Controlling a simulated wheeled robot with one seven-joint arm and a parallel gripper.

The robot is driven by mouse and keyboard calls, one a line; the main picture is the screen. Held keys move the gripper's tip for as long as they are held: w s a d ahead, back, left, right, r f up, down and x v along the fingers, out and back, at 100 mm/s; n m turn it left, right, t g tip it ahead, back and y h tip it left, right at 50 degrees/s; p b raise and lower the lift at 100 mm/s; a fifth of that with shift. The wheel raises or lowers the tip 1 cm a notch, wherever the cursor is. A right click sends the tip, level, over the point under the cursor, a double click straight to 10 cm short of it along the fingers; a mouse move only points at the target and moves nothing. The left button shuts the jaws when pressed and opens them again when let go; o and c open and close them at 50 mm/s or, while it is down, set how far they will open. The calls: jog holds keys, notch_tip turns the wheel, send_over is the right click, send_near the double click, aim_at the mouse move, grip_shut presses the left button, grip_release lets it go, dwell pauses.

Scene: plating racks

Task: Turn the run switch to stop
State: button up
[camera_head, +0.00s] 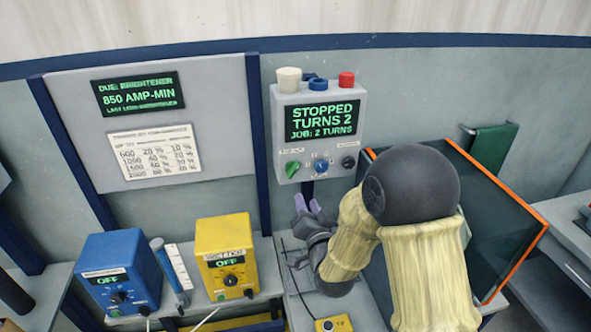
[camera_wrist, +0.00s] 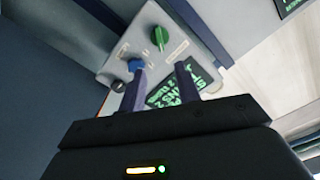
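A grey control box (camera_head: 352,103) hangs on the wall; its green display (camera_head: 320,121) reads "STOPPED, TURNS 2, JOB: 2 TURNS". Below the display are a green knob (camera_head: 292,168), a blue knob (camera_head: 321,165) and a black knob (camera_head: 348,162). Their labels are too small to read, so I cannot tell which is the run switch. The green knob's grip (camera_wrist: 159,37) shows tilted. My gripper (camera_head: 308,205) is below the box, fingers pointing up. In the wrist view its fingers (camera_wrist: 159,77) are apart with nothing between them; the left tip overlaps the blue knob (camera_wrist: 136,65), contact unclear.
A blue unit (camera_head: 107,250) and a yellow unit (camera_head: 222,235), both reading "OFF", stand on the left bench. An orange-edged tank (camera_head: 515,190) is at right, behind my arm. A small yellow box (camera_head: 333,324) lies in front.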

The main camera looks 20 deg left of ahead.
aim_at(295, 171)
jog(key=p+x, duration=0.6)
jog(key=x, duration=0.8)
jog(key=shift+s, duration=0.1)
grip_shut()
